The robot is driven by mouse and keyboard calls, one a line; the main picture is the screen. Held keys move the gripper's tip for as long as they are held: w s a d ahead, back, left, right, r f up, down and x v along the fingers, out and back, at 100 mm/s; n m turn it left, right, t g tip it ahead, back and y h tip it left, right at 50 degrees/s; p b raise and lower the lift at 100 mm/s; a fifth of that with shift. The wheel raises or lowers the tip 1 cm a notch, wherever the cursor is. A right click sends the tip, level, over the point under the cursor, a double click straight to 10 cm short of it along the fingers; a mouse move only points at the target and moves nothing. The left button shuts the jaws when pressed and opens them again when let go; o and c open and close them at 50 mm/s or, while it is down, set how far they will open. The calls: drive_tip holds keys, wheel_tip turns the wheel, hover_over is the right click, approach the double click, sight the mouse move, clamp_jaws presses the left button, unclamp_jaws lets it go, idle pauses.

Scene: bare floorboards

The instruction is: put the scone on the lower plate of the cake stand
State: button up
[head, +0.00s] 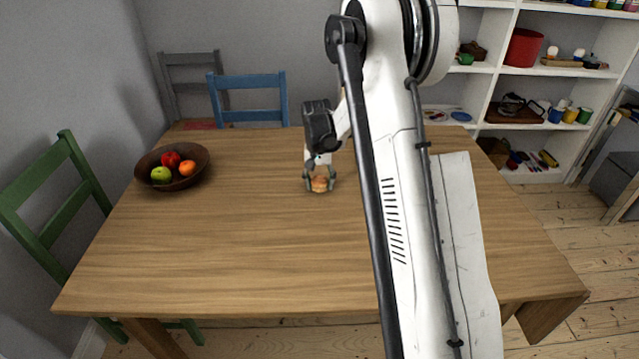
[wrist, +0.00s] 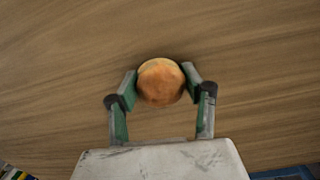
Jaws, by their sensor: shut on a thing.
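The scone (head: 320,184) is round and golden brown. My gripper (head: 319,182) is shut on it over the far middle part of the wooden table. In the wrist view the scone (wrist: 161,82) sits between the two fingertips of my gripper (wrist: 161,80), one on each side. I cannot tell whether the scone touches the table or is held just above it. The cake stand does not show in either view; my own arm covers a wide strip of the table's right part in the head view.
A dark bowl (head: 143,175) with several fruits stands at the table's far left. The wooden table (head: 230,240) is otherwise bare where it shows. A green chair (head: 40,235) is at the left, a blue chair (head: 247,82) behind, and white shelves (head: 497,40) at the back right.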

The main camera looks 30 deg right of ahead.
drive_tip(key=shift+f, duration=0.2)
drive_tip(key=o, duration=1.1)
drive_tip(key=shift+c, duration=0.2)
drive_tip(key=shift+r, duration=0.1)
